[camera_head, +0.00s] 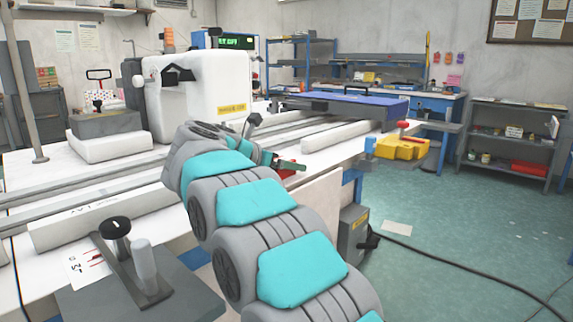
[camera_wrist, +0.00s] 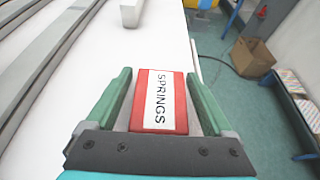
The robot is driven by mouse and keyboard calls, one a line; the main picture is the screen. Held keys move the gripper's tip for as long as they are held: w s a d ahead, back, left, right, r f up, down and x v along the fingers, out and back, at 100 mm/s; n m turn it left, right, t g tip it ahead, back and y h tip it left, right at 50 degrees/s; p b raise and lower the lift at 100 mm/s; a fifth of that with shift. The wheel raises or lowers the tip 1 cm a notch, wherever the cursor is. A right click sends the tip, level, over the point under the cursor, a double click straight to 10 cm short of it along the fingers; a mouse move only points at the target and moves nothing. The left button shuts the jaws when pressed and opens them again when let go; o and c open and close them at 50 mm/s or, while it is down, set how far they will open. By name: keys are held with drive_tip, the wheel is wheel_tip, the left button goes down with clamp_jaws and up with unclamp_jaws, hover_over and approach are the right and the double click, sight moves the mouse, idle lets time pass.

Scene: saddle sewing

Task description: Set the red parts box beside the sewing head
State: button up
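The red parts box (camera_wrist: 180,103) has a white label reading SPRINGS and sits on the white table between my gripper's two green fingers in the wrist view. My gripper (camera_wrist: 157,75) is open around or just above it, with gaps showing beside the box. In the head view a bit of red box (camera_head: 287,173) shows under my gripper (camera_head: 291,165), mostly hidden by the arm. The sewing head (camera_head: 212,88), a large white housing with a yellow label, stands to the left, behind my arm.
Metal rails (camera_wrist: 40,60) run along the table at left. A white block (camera_wrist: 131,12) lies ahead of the box. The table edge is close on the right, with an open cardboard box (camera_wrist: 250,56) on the floor.

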drive_tip(key=shift+o, duration=0.2)
drive_tip(key=shift+r, duration=0.2)
drive_tip(key=b+v, duration=0.1)
drive_tip(key=v, duration=0.6)
drive_tip(key=shift+s+a, duration=0.15)
drive_tip(key=shift+s, duration=0.05)
idle(1.9)
